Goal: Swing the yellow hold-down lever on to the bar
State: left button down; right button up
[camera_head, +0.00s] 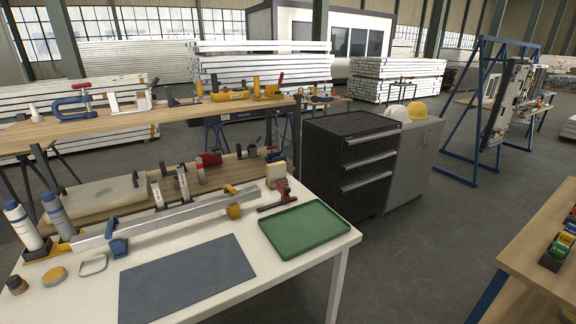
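A long pale metal bar (165,217) lies on the white table, running from the left side toward the back right. Near its right end is a yellow-orange lever-like piece (243,192), with a rounded yellow block (234,211) just in front of it. The picture is too small to tell whether the lever touches the bar or stands clear of it. A blue clamp-like piece (117,246) sits at the bar's front side toward the left end. Neither of my grippers is in view.
The white table also holds a dark grey mat (185,280), a green tray (304,230), a red-handled clamp (281,190) and two bottles (23,226) at left. A wooden bench (150,123) stands behind. A black drawer cabinet (350,165) stands right of the table.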

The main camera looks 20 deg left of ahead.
aim_at(229, 188)
jog(key=j+u, duration=0.4)
jog(key=i+j+u, duration=0.1)
jog(key=j+u, duration=0.2)
jog(key=u, duration=0.15)
jog(key=i+j+u, duration=0.15)
jog(key=j+u, duration=0.25)
jog(key=l, duration=0.1)
